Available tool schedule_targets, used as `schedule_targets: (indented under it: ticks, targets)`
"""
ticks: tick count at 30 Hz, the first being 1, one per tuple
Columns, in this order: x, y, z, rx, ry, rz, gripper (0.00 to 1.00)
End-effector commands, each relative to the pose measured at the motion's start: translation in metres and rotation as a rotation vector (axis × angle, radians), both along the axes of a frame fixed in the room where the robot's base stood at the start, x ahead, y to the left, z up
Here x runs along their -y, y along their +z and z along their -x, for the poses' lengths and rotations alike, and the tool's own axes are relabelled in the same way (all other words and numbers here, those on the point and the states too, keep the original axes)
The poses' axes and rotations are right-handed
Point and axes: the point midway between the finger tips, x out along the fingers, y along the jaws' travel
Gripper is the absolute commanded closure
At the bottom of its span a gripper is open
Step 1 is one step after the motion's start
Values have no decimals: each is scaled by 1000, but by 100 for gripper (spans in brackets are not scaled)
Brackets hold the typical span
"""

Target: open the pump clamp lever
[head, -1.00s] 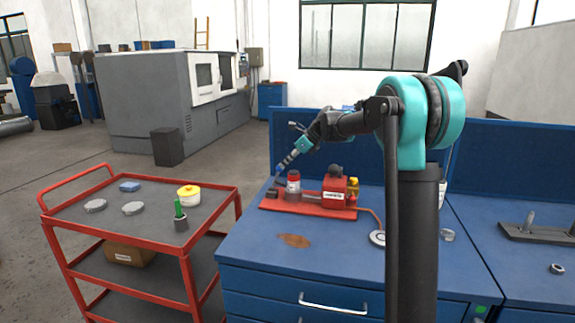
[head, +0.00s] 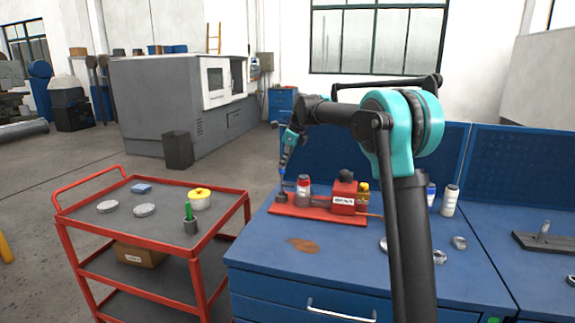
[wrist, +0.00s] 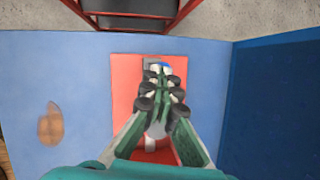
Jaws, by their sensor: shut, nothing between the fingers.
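The red pump (head: 343,197) stands on a red base plate (head: 325,212) on the blue workbench. My gripper (head: 284,170) points down above that end. In the wrist view its fingers (wrist: 161,76) are together and empty over the red plate (wrist: 125,95). A small blue and white bit (wrist: 163,66) shows just beyond the fingertips. The fingers hide much of what lies below, and contact cannot be told.
A red cart (head: 85,223) with discs, a yellow-and-white tub and a green-handled item stands left of the bench. A blue back panel (head: 505,160) rises behind. The bench front is mostly clear.

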Motion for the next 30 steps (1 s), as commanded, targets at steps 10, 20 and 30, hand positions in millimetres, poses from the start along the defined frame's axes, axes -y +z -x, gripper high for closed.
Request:
schedule_targets:
  ticks: [10,20,30]
  targets:
    - [-14,0,-2,-18,2,92,100]
    - [-22,0,-4,-20,0,102,100]
    - [-29,-1,-6,-20,0,101,100]
